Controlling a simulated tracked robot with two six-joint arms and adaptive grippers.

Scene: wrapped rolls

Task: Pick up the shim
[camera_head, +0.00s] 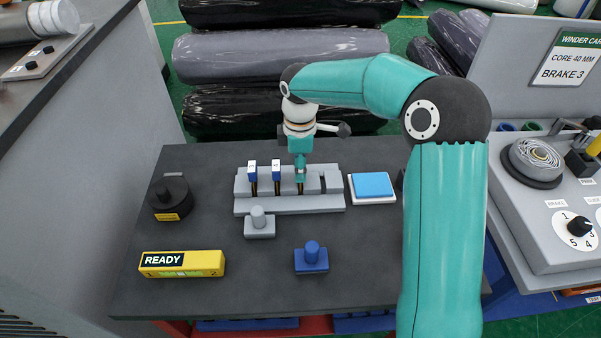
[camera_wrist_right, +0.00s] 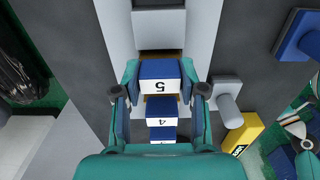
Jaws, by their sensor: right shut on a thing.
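My right gripper (camera_head: 299,172) is over the grey slotted rack (camera_head: 290,204) and is shut on a shim. In the right wrist view, the gripper (camera_wrist_right: 163,88) has its fingers on both sides of this blue-topped shim (camera_wrist_right: 159,70), whose white label reads 5. Its thin lower part (camera_head: 300,189) shows below the fingers, at the rack; I cannot tell whether it is lifted. Two more blue-topped shims, one farther left (camera_head: 252,168) and one nearer (camera_head: 276,167), stand upright in the rack. My left gripper is out of view.
A grey knobbed block (camera_head: 259,226) and a blue knobbed block (camera_head: 311,259) stand in front of the rack. A blue-topped pad (camera_head: 372,186) lies to its right. A black round device (camera_head: 171,198) and a yellow READY box (camera_head: 181,263) are at the left. Wrapped rolls (camera_head: 270,52) lie behind.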

